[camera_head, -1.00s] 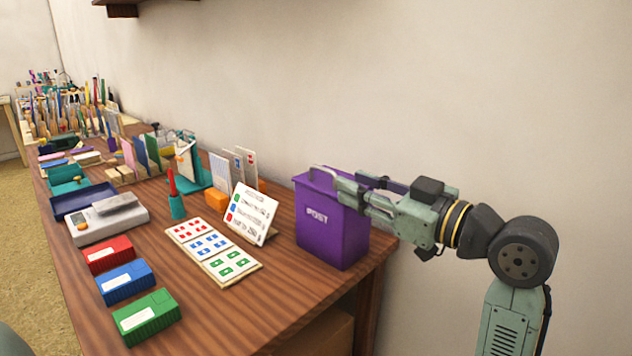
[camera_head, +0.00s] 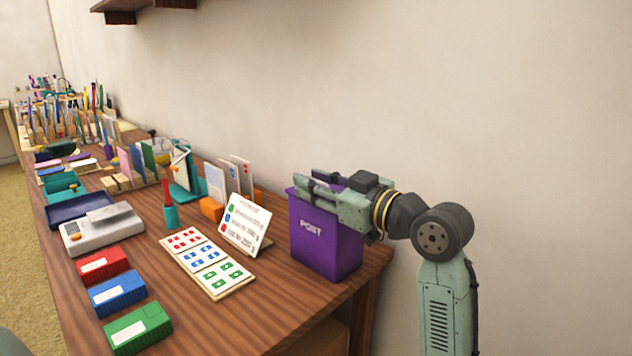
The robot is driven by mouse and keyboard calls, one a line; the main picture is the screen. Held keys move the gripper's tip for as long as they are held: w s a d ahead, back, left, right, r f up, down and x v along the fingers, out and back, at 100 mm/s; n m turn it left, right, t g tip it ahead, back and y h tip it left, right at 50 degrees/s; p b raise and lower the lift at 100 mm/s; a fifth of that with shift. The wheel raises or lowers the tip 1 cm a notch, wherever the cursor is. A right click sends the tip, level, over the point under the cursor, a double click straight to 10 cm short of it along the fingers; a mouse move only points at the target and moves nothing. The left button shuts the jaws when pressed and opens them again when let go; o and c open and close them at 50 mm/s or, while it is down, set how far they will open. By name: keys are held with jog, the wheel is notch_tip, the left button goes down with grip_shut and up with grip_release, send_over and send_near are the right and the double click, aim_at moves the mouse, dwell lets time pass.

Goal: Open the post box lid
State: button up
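The purple post box (camera_head: 325,243) with the word POST on its front stands upright at the right end of the wooden table. My gripper (camera_head: 306,187) reaches in from the right, low over the top of the box, with its fingers pointing left at the box's left top edge. The gripper and wrist cover most of the box top, and the lid's handle is hidden. A bit of purple shows just behind the gripper, but I cannot tell how far the lid is raised. The finger gap is not clear, so I cannot tell whether they hold anything.
A tilted sign card (camera_head: 247,220) and a stamp sheet (camera_head: 208,262) are left of the box. Red, blue and green inkpads (camera_head: 137,330) line the table's front. A scale (camera_head: 102,230) and card holders stand farther left. The wall is close behind the box.

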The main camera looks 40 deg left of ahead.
jog(key=shift+c, duration=0.5)
jog(key=c, duration=0.6)
grip_shut()
jog(key=shift+w+d+r, duration=0.1)
